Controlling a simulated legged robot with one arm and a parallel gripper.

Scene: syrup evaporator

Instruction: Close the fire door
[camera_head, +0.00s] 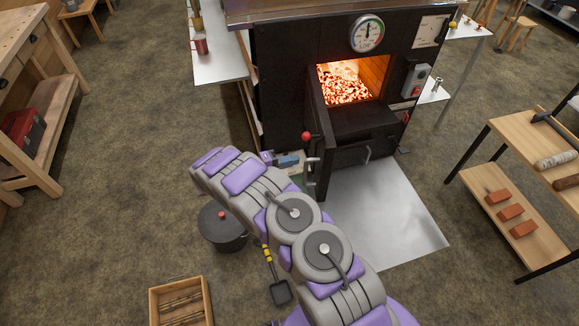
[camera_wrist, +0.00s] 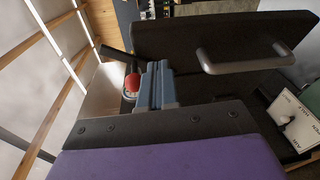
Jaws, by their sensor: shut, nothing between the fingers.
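The black fire door (camera_head: 316,120) stands open, swung out from the left side of the glowing firebox opening (camera_head: 353,80). Its edge faces the head camera. A red knob (camera_head: 306,135) shows beside the door's left side, and a pale metal handle (camera_head: 313,161) below it. My gripper (camera_head: 297,160) is shut and empty, just left of the door near this handle. In the wrist view the shut fingers (camera_wrist: 155,80) point at a dark panel (camera_wrist: 190,38) with a grey loop handle (camera_wrist: 243,62); the red knob (camera_wrist: 132,83) is left of the fingers. Contact cannot be told.
A lower front panel with a handle (camera_head: 367,155) sits under the firebox. A metal floor sheet (camera_head: 385,215) lies before it. A black lidded pot (camera_head: 222,228), a small shovel (camera_head: 279,290) and a wooden box (camera_head: 180,302) are on the floor. A wooden shelf (camera_head: 500,180) stands right.

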